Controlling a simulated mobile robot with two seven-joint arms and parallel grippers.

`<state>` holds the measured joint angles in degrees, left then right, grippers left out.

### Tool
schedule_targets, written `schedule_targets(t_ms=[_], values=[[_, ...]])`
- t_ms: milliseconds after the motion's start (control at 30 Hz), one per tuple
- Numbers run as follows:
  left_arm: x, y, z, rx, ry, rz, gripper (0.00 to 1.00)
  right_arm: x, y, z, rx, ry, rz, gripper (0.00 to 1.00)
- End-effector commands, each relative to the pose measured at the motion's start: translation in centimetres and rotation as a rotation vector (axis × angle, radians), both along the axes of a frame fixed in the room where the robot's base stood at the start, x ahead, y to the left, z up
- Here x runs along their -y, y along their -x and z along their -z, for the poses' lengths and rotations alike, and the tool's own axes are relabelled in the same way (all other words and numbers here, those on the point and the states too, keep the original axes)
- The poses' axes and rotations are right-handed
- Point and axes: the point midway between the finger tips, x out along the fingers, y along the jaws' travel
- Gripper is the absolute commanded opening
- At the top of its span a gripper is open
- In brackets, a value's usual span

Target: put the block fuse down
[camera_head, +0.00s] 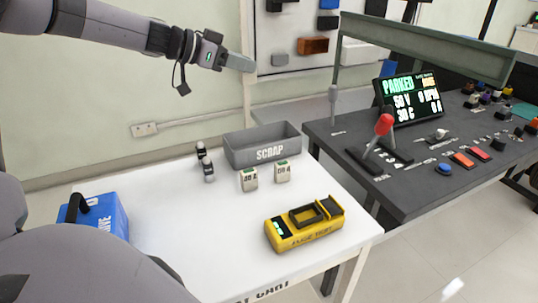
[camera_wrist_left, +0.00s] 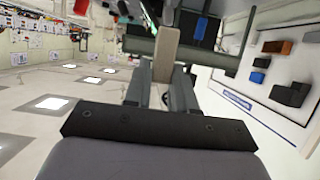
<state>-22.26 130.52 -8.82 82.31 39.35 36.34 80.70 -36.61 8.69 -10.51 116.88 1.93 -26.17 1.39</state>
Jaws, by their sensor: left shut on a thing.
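My left gripper (camera_head: 226,60) is raised high above the white cart at the upper left, in front of the wall. It is shut on a pale grey-beige block, which I take to be the block fuse (camera_head: 240,63). In the left wrist view the block fuse (camera_wrist_left: 166,52) sticks out between the two dark fingers (camera_wrist_left: 162,88). It is clear of any surface. Two similar off-white labelled blocks, a left one (camera_head: 249,180) and a right one (camera_head: 282,172), stand on the cart. My right gripper is not in view.
The white cart top (camera_head: 165,215) has free room at its middle. A grey SCRAP bin (camera_head: 262,150) stands at its back, with small dark-and-silver cylinders (camera_head: 208,170) beside it. A yellow tester (camera_head: 303,235), a blue box (camera_head: 112,217) and a dark control bench (camera_head: 415,190) are around.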

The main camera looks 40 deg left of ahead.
Motion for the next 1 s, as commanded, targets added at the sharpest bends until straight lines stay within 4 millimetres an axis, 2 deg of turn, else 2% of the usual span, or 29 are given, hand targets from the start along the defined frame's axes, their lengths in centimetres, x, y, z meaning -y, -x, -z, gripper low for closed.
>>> schedule_targets(t_ms=[167,500,600,700,867,1000], values=[[0.2,-0.1,2.8,-0.004,0.003,0.009,0.0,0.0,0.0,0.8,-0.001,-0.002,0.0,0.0],[0.2,0.0,12.1,-0.004,0.003,0.007,0.0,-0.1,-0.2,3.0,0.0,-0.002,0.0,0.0],[0.2,0.0,14.2,-0.003,0.003,0.006,0.0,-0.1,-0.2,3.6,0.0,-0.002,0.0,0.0],[0.2,-0.1,15.6,0.0,0.001,0.007,0.0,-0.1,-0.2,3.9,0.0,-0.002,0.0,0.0],[0.2,-0.1,16.6,0.0,-0.001,0.008,0.0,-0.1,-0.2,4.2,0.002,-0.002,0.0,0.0],[0.2,0.0,18.8,-0.002,0.001,0.007,0.0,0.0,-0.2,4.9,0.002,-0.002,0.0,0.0]])
